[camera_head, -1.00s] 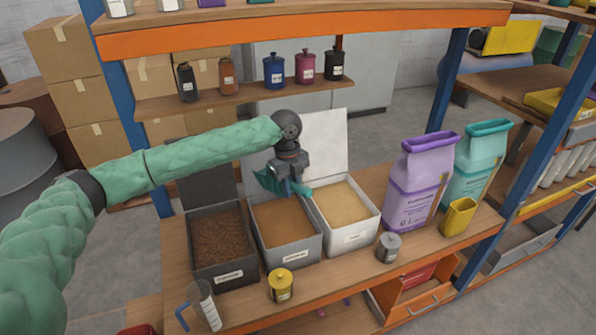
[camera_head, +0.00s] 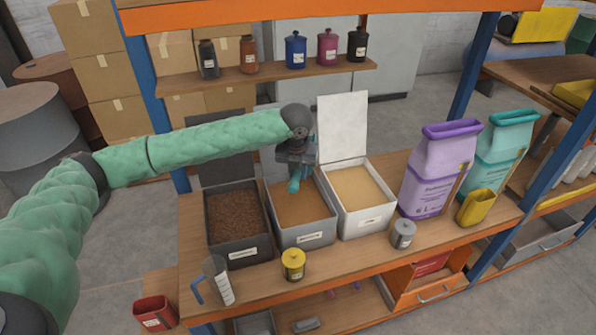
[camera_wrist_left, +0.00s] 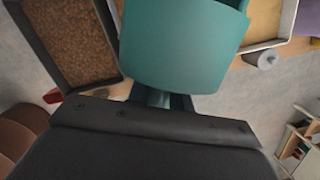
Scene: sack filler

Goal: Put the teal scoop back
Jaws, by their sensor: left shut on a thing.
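The teal scoop (camera_wrist_left: 182,45) is large in the left wrist view, in front of the dark gripper body. In the head view a part of the teal scoop (camera_head: 294,185) shows below my left gripper (camera_head: 294,172). My left gripper is shut on the scoop, above the back part of the middle grey bin (camera_head: 303,240), which holds tan grain. Whether the scoop touches the grain cannot be told. My right gripper is not in view.
A dark bin of brown pellets (camera_head: 236,221) stands left, and a white bin (camera_head: 364,227) with its lid up stands right. A purple sack (camera_head: 431,185) is farther right.

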